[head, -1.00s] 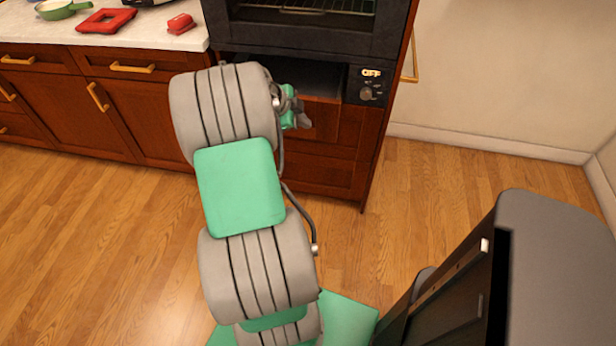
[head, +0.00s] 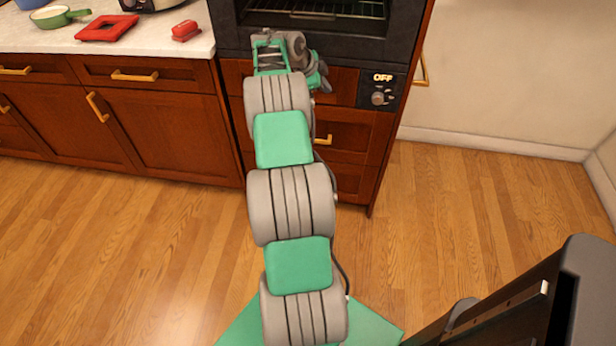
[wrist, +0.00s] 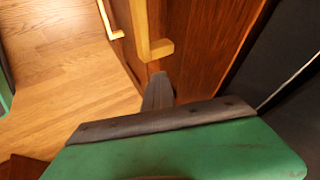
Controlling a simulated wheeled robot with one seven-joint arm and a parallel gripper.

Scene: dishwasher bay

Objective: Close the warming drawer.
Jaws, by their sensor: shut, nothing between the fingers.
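The warming drawer (head: 343,87) has a wooden front below the black oven, left of the control panel reading OFF. Its front looks about flush with that panel; no interior shows. In the wrist view the wooden front (wrist: 205,45) carries a brass bar handle (wrist: 141,25). My gripper (head: 326,84) is in front of the drawer, partly hidden by my own arm in the head view. In the wrist view its dark fingers (wrist: 160,80) are shut and empty, pointing at the wood beside the handle's end. I cannot tell whether they touch it.
The black oven (head: 310,38) is directly above, and the control panel (head: 381,92) with its knob is at the right. More drawers with brass handles (head: 323,140) lie below. A counter (head: 150,42) with red items stands left. The wooden floor (head: 470,210) is clear at right.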

